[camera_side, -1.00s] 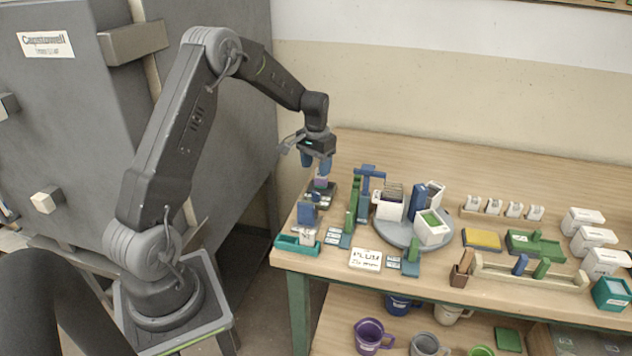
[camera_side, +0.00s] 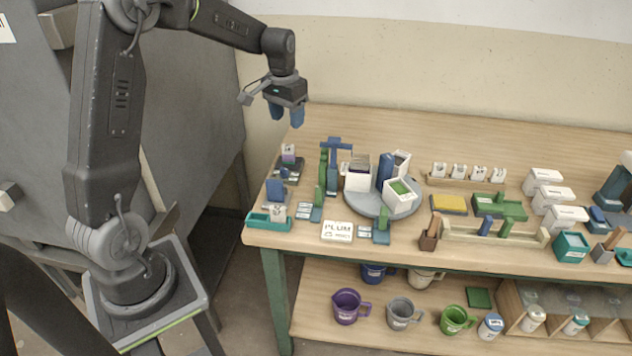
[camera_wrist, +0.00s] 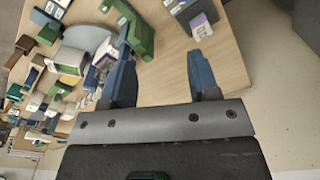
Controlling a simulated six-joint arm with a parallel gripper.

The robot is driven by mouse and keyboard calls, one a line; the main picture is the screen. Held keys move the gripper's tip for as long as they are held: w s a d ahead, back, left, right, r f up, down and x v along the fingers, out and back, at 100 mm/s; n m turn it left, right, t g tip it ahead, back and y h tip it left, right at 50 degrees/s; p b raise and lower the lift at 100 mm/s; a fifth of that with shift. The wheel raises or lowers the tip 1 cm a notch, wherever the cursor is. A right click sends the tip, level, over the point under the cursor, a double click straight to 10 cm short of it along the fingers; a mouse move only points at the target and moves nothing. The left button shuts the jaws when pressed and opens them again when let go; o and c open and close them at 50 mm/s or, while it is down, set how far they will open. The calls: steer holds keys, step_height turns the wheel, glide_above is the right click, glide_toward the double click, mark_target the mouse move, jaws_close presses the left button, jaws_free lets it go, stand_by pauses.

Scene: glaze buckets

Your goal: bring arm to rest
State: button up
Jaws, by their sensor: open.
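My gripper (camera_side: 286,117) is open and empty in the side view, its two blue fingers pointing down above the back left of the table (camera_side: 400,125). In the wrist view the spread fingers of my gripper (camera_wrist: 162,68) have bare wood between them. A small white and purple block (camera_side: 288,152) stands on a dark grey holder (camera_side: 292,171), below my gripper and clear of it. In the wrist view the block (camera_wrist: 201,24) shows beyond the right fingertip.
A blue post with a crossbar (camera_side: 333,165) stands right of the block. A round grey turntable (camera_side: 355,201) carries white boxes. A PLUM sign (camera_side: 338,231) lies near the front edge. Jugs, including a purple jug (camera_side: 346,307), stand on the lower shelf. The air around my gripper is free.

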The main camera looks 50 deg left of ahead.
steer(key=s+d+r+m+t, duration=0.1)
steer(key=s+d+r+t, duration=0.1)
steer(key=s+d+r, duration=0.45)
steer(key=s+d+r+m+t, duration=0.1)
steer(key=s+d+r, duration=0.2)
steer(key=s+d, duration=0.65)
steer(key=s+d+f+m+t, duration=0.1)
steer(key=s+d, duration=0.4)
steer(key=shift+s+d+f+t, duration=0.25)
steer(key=shift+s+t, duration=0.15)
